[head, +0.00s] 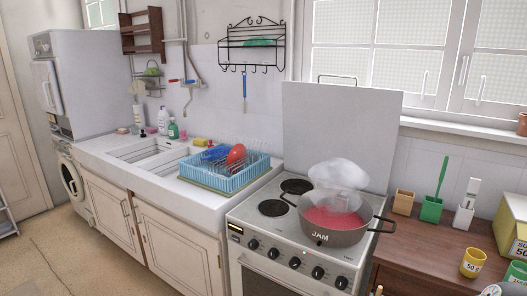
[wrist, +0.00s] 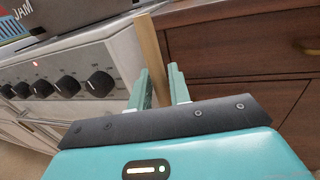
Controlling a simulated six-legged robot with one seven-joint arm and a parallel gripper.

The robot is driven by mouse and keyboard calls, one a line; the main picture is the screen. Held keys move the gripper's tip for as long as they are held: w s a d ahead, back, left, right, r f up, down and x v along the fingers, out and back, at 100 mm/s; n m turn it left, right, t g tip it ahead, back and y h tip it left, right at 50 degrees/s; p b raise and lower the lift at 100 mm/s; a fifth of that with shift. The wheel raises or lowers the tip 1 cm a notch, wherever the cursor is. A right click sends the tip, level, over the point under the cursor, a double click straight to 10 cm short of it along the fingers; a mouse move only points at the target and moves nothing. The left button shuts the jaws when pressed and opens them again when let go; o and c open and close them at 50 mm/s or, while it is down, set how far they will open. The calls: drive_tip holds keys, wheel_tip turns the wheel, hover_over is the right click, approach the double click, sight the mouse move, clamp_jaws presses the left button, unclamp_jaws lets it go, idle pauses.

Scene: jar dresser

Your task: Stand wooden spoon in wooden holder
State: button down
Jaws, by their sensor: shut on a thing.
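The wooden holder (head: 403,202) is a small tan open box at the back of the brown dresser, just right of the stove, with nothing seen standing in it. My gripper (wrist: 159,80) has teal fingers and is shut on the wooden spoon (wrist: 152,50), whose tan handle rises from between the fingers in the wrist view. The spoon's other end is hidden. The gripper is low, in front of the drawer fronts and beside the stove front. In the head view only a small tan tip (head: 379,291), probably the spoon, shows at the bottom edge.
A green holder (head: 431,211) with a green utensil and a white holder (head: 463,219) with a white utensil stand right of the wooden one. A yellow cup (head: 473,262) is nearer the front. A steaming jam pot (head: 333,218) sits on the stove. The dresser top's left front (head: 410,260) is clear.

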drive_tip(key=s+a+f+n+t+y, duration=0.1)
drive_tip(key=a+n+y, duration=0.3)
drive_tip(key=a, duration=2)
drive_tip(key=f+y, duration=0.1)
drive_tip(key=y, duration=0.2)
drive_tip(key=shift+s, duration=0.3)
drive_tip(key=shift+a+n, duration=0.1)
drive_tip(key=shift+n, duration=0.2)
